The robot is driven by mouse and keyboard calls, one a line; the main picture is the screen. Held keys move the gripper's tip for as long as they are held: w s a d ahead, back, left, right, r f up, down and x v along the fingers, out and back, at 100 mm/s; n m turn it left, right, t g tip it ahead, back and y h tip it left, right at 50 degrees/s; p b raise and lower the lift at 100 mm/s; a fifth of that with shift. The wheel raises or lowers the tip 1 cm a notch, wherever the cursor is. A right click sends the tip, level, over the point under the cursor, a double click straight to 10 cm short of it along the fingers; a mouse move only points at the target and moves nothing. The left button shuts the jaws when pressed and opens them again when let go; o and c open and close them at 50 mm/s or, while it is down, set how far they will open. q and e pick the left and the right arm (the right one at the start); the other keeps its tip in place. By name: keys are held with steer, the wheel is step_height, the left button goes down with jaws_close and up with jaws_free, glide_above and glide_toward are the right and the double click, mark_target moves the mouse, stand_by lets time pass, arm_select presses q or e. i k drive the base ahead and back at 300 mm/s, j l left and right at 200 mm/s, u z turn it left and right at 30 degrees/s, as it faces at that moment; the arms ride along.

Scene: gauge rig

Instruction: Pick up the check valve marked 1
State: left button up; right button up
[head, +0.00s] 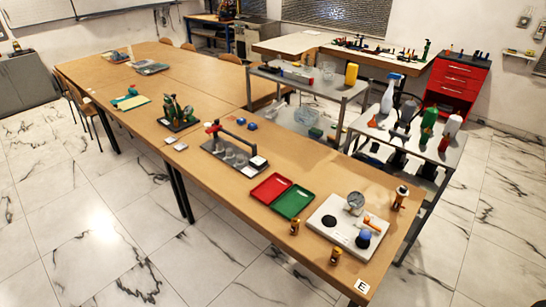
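Two small brass-coloured pieces stand upright near the front edge of the long wooden table: one (294,228) in front of the green tray, the other (335,256) in front of the grey rig plate. They look like the check valves. A larger brown and black piece (400,197) stands behind the plate at the right. I cannot read a number on any of them. The rig plate (320,212) carries a round gauge (355,201), an orange-handled part (372,222), a dark blue knob (363,239) and a black disc (331,222). Neither gripper is in view.
A red tray (270,188) and a green tray (294,202) lie empty left of the plate. A dark stand with a red clamp (232,152) is farther left. A card marked E (362,286) lies at the table's near corner. Bottles crowd a cart (440,155) behind.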

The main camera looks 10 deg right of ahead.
mark_target(336, 251)
steer(key=i, duration=2.7)
steer(key=i+z, duration=0.15)
steer(key=i, duration=0.3)
steer(key=i+j+z, duration=0.1)
steer(key=i, duration=0.35)
steer(key=i+j+z, duration=0.15)
steer(key=i, duration=0.3)
steer(key=i+j+z, duration=0.1)
steer(key=i, duration=0.35)
steer(key=i+j+z, duration=0.15)
steer(key=i+j, duration=0.15)
steer(key=i, duration=0.15)
steer(key=z, duration=4.6)
